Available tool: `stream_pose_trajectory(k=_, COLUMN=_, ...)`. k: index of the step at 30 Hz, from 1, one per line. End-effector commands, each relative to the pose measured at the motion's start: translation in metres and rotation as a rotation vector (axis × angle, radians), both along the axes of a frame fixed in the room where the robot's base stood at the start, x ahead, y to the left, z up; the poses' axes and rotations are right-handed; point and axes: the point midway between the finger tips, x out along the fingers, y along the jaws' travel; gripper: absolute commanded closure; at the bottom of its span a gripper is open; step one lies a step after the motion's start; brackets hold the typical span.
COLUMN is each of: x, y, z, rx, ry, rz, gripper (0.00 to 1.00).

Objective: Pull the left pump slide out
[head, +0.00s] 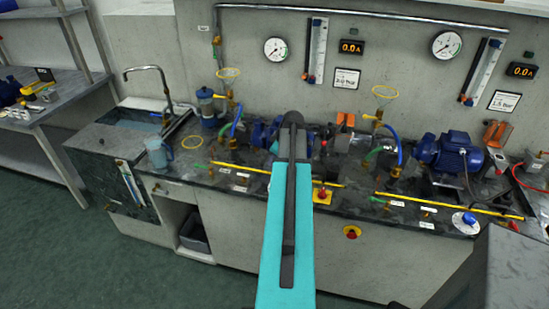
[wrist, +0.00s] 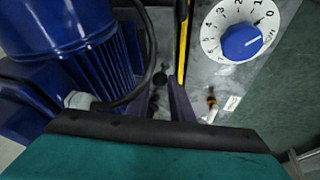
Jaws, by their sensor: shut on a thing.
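The left pump (head: 262,134) is a blue ribbed motor on the counter, partly hidden behind my arm in the head view. In the wrist view a large blue ribbed motor (wrist: 70,45) fills the upper left, close to the gripper. My gripper (wrist: 163,84) reaches down beside this motor, with its dark fingers close together. It is shut on a small dark part at the slide. That part is mostly hidden between the fingers, so its shape is unclear. In the head view my arm covers the fingertips and the slide's front.
A white dial with a blue knob (wrist: 240,42) lies right of the gripper. A yellow strip (head: 250,169) runs along the counter front, near a red button on a yellow box (head: 322,194). The right pump (head: 449,152) stands farther right. A jug (head: 158,152) is by the sink.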

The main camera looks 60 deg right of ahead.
Motion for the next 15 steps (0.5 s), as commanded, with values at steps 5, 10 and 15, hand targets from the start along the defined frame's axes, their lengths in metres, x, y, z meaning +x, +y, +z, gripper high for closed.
stream_pose_trajectory(k=5, x=-0.002, y=0.0044, z=-0.002, rx=0.01, ry=0.007, rz=0.004, gripper=0.61)
stream_pose_trajectory(k=10, x=-0.0013, y=0.0035, z=-0.0017, rx=0.008, ry=0.006, rz=0.004, gripper=0.61)
stream_pose_trajectory(k=15, x=-0.0011, y=0.0032, z=-0.0009, rx=0.007, ry=0.005, rz=0.004, gripper=0.61)
